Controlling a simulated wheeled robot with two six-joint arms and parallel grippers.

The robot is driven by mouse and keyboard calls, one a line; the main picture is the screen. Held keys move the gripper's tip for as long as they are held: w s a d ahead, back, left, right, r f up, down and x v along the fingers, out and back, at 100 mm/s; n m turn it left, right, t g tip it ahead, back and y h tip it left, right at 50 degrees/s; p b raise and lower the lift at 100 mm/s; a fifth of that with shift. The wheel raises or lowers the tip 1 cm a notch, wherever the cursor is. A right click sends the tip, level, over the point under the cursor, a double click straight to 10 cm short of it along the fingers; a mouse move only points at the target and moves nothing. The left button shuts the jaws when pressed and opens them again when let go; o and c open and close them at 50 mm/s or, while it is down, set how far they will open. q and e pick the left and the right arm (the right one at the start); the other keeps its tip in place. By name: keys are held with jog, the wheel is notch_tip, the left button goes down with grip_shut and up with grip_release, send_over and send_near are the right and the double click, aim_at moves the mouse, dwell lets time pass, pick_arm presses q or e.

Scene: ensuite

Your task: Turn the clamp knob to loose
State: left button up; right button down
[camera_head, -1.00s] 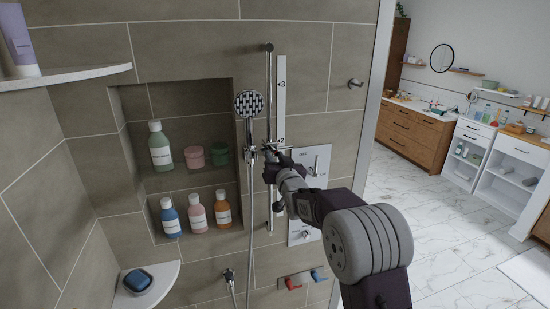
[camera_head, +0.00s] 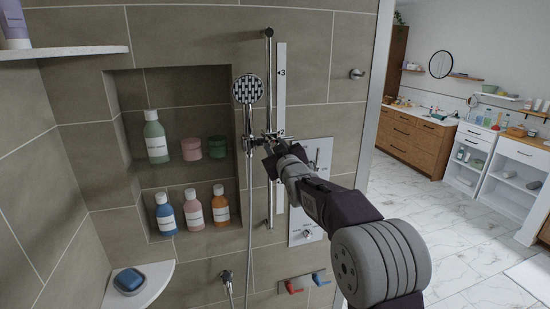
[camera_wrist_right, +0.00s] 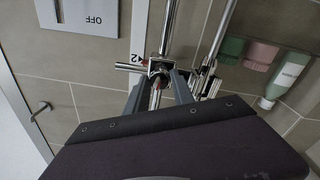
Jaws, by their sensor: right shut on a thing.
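A chrome slide rail (camera_head: 269,75) stands on the tiled wall with a white scale strip (camera_head: 281,95) beside it, marked 2 and 3. The clamp (camera_head: 271,136) sits on the rail near the 2 mark, and it also shows in the right wrist view (camera_wrist_right: 161,66). A chrome hand shower (camera_head: 248,90) hangs upright to its left. My right gripper (camera_head: 271,151) is at the clamp, its fingers (camera_wrist_right: 157,94) shut on the clamp knob (camera_wrist_right: 156,97). The fingers and arm partly hide the knob, and its setting cannot be read. My left gripper is out of view.
A control plate (camera_head: 309,185) is right of the rail, partly behind my arm. A wall niche (camera_head: 185,100) holds several bottles and two jars. A hose (camera_head: 249,235) hangs beside the rail.

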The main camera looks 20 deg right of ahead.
jog(key=n+b, duration=0.2)
jog(key=n, duration=0.1)
jog(key=shift+f, duration=0.2)
jog(key=n+b, duration=0.2)
jog(key=shift+n, duration=0.4)
jog(key=n+b, duration=0.1)
jog(key=n, duration=0.1)
jog(key=shift+r+n, duration=0.1)
jog(key=shift+n, duration=0.2)
jog(key=shift+d+r+n+y+b, duration=0.1)
jog(key=shift+n+y+b, duration=0.3)
jog(key=shift+n, duration=1.2)
jog(key=c, duration=1.1)
grip_release()
jog(key=shift+s, duration=0.1)
